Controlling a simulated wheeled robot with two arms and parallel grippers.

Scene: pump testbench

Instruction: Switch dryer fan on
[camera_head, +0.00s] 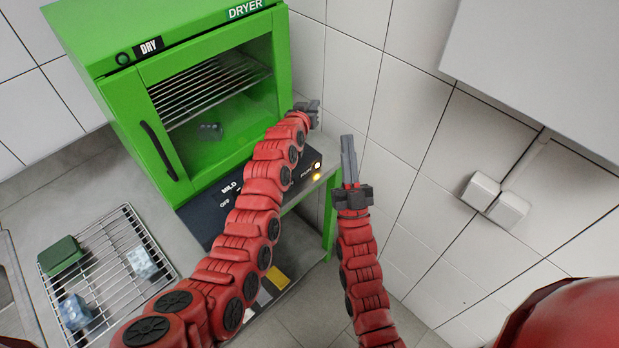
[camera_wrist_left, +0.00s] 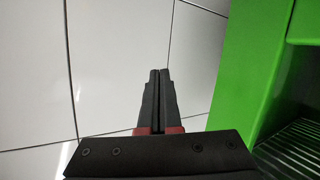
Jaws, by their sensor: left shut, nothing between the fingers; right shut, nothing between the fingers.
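The green dryer (camera_head: 110,95) stands on the counter against the tiled wall, with a glass door and a black handle. A dark control panel (camera_head: 205,212) with "OFF" and "MILD" labels and a lit spot at its right end lies below the door. My left arm crosses in front of the panel and hides its middle. My left gripper (camera_head: 312,108) is shut and empty at the dryer's right front edge; in the left wrist view (camera_wrist_left: 158,75) the green body is to its right. My right gripper (camera_head: 348,145) is shut and empty, pointing up, right of the dryer.
A wire rack (camera_head: 112,245) with a green block (camera_head: 61,255) and two pale blue pieces stands on the counter at left. A white wall box (camera_head: 481,190) and a large pale cabinet (camera_head: 545,60) are at right. Floor shows between.

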